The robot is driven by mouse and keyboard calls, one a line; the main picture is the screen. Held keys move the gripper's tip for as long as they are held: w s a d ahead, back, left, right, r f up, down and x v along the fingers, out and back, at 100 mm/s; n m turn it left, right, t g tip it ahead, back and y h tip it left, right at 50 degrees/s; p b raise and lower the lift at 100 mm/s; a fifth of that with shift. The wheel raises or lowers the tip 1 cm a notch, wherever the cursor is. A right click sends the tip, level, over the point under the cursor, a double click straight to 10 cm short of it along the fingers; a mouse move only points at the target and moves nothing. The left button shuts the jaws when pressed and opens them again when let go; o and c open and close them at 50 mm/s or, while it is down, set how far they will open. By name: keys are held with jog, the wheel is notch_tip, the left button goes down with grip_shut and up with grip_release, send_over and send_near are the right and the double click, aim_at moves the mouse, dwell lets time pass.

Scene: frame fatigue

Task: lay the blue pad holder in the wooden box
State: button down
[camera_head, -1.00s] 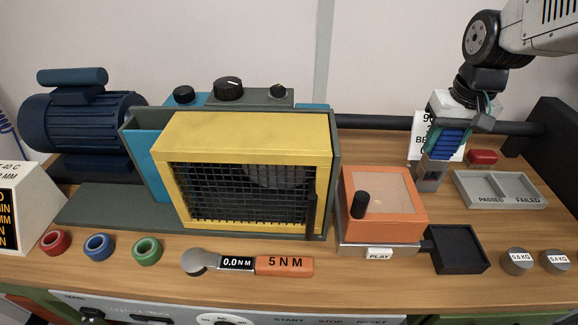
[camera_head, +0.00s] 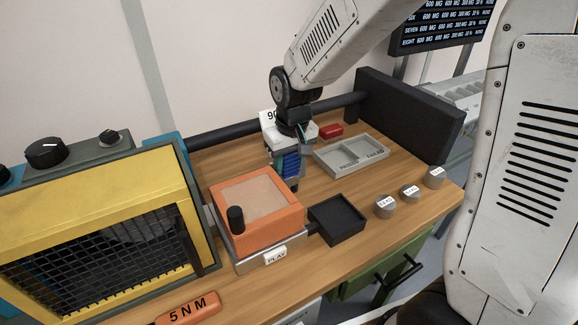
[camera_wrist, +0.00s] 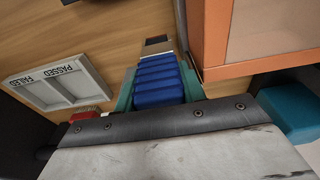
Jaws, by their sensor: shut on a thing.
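The blue pad holder (camera_head: 291,166) is a ribbed blue block. My gripper (camera_head: 289,172) is shut on it, upright over the bench behind the orange box. In the wrist view the blue pad holder (camera_wrist: 158,84) shows its ribs between teal side parts of my gripper (camera_wrist: 157,92), with a grey end piece beyond. Whether its lower end touches the bench cannot be told. No wooden box can be made out in these views.
The orange box (camera_head: 258,213) with a black knob stands close in front of my gripper. A grey PASSED/FAILED tray (camera_head: 350,154), a red piece (camera_head: 331,131), a black tray (camera_head: 337,220) and several weights (camera_head: 410,191) lie to the right. A yellow caged machine (camera_head: 100,225) fills the left.

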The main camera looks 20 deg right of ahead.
jog(key=shift+f, duration=0.7)
jog(key=shift+f, duration=0.1)
jog(key=c, duration=1.1)
grip_release()
jog(key=shift+c, duration=0.2)
